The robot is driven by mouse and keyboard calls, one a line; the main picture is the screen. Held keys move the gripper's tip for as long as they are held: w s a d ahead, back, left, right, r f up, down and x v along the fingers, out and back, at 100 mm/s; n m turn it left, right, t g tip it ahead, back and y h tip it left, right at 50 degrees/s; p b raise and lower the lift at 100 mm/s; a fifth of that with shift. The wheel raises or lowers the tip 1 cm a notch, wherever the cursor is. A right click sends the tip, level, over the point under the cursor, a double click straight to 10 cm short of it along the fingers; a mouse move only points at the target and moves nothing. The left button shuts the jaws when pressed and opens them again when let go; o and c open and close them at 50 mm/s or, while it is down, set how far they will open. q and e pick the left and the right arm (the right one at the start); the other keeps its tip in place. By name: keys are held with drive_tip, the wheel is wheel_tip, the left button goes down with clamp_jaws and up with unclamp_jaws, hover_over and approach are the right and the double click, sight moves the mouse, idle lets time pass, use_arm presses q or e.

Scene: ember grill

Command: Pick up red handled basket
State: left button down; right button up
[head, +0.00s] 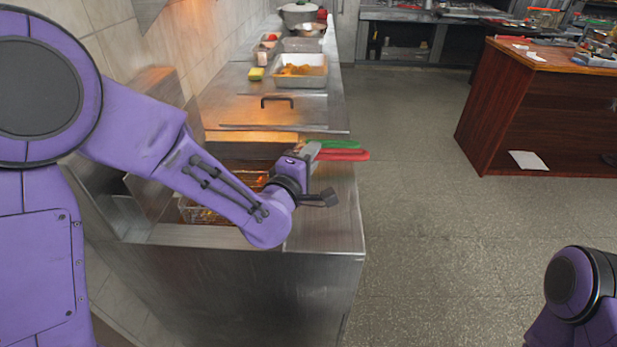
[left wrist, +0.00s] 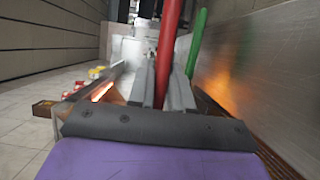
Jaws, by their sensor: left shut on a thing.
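The red handle (head: 345,155) of the red handled basket sticks out over the right side of the steel fryer counter. It also shows in the left wrist view (left wrist: 169,45), upright between the fingers. My left gripper (head: 312,158) is shut on this red handle; its fingers flank it in the left wrist view (left wrist: 165,90). A green handle (head: 335,144) lies just behind the red one and stands apart, right of the fingers, in the left wrist view (left wrist: 197,42). My left arm hides most of the fryer well and the basket body. My right gripper is out of view.
The fryer well (head: 190,212) shows wire mesh and an orange glow. Behind it are a steel lid (head: 255,107), a tray of food (head: 300,72) and a yellow sponge (head: 256,74). A wooden counter (head: 540,110) stands far right; the floor (head: 420,240) between is clear.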

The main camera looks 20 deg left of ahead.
use_arm(q)
wheel_tip(320, 180, up, 9)
drive_tip(key=shift+r+p, duration=0.15)
drive_tip(key=shift+p, duration=0.2)
wheel_tip(320, 180, up, 11)
drive_tip(key=p, duration=0.5)
drive_tip(key=shift+p, duration=0.3)
